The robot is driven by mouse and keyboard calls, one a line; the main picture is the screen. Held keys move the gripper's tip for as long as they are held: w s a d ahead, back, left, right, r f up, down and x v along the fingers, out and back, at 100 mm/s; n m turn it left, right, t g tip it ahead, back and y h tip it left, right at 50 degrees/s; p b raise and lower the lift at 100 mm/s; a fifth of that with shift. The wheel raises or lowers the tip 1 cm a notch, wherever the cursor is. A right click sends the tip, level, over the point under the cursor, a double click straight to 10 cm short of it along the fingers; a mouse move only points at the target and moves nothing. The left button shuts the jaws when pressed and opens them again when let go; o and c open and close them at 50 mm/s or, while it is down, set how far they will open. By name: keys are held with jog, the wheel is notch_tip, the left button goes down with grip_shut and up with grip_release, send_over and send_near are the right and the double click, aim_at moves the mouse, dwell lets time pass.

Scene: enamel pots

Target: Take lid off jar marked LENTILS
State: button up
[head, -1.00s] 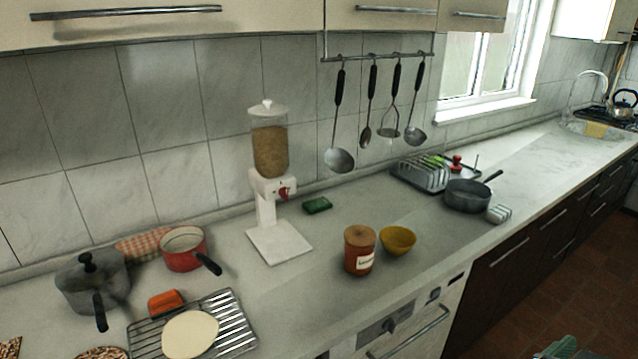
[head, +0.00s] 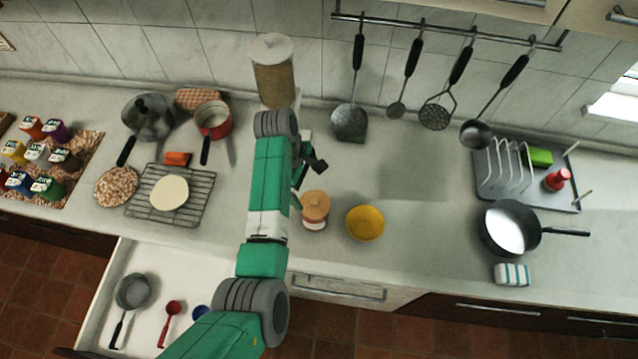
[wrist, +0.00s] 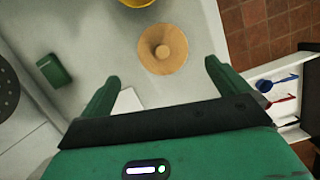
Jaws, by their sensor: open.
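The jar (head: 315,222) stands on the counter with its round tan lid (head: 316,204) on it. The lid has a small knob in its middle. The writing on the jar's label cannot be read. In the wrist view the lid (wrist: 170,64) lies beyond my fingertips, roughly centred between them, and it hides the jar body. My gripper (wrist: 163,85) is open with nothing between its fingers. In the head view my gripper (head: 312,165) is partly hidden by my arm, just behind the jar and apart from it.
A yellow bowl (head: 365,223) stands close to the jar's right. A tall dispenser (head: 272,80) stands behind my arm, near a green sponge (head: 352,134). A wire rack (head: 205,190) lies to the left. An open drawer (head: 140,260) holds utensils at the front left.

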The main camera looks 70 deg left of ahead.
aim_at(315, 200)
jog(key=shift+f, duration=0.25)
jog(key=x, duration=0.7)
jog(key=shift+w+d+f, duration=0.1)
jog(key=shift+d+f, duration=0.1)
jog(key=shift+d, duration=0.25)
jog(key=c, duration=0.9)
